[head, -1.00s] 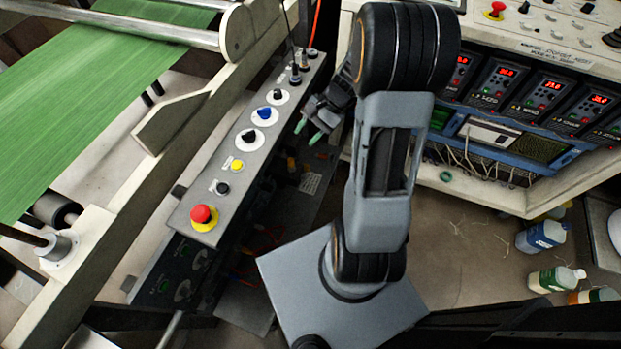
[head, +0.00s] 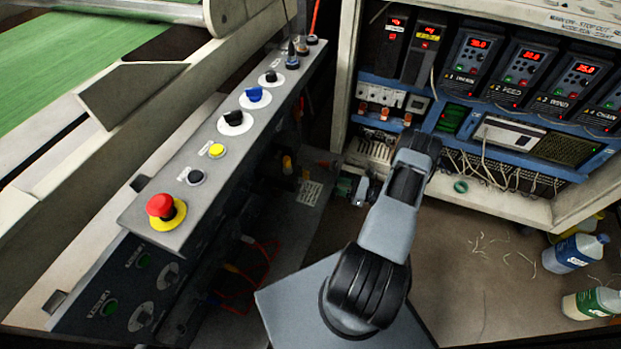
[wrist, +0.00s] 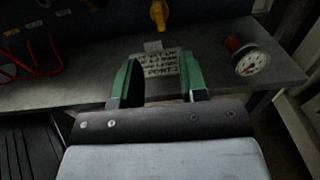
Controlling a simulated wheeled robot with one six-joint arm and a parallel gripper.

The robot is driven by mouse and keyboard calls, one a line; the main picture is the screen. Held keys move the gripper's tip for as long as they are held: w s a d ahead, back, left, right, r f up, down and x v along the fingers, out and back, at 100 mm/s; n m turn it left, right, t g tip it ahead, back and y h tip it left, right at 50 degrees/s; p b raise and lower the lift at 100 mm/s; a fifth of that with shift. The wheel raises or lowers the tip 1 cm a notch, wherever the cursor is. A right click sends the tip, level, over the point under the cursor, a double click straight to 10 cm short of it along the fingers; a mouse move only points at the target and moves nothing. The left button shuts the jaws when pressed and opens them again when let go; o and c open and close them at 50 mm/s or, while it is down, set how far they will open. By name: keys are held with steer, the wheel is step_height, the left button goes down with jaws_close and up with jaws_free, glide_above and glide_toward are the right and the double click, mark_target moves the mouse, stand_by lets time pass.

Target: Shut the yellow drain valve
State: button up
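The yellow valve handle (wrist: 158,14) shows at the top edge of the wrist view, partly cut off, above a small printed label (wrist: 160,64). In the head view a small yellow-orange part (head: 287,165), which looks like the same valve, sits low beside the control panel. My gripper (wrist: 158,78) has its two green fingers spread apart with nothing between them. The fingers are in front of the label and below the valve in the wrist view, apart from the valve. In the head view my gripper (head: 352,187) is small and partly hidden by my arm, right of the valve.
A round gauge (wrist: 252,64) stands on the grey shelf (wrist: 85,90), right of the valve, and red hoses (wrist: 30,60) lie left. The control panel (head: 200,165) with a red stop button is left. An open cabinet (head: 545,205) stands right; bottles (head: 575,253) stand on the floor.

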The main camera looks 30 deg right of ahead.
mark_target(305, 175)
steer(key=b+x, duration=0.2)
steer(key=x, duration=1)
jaws_close()
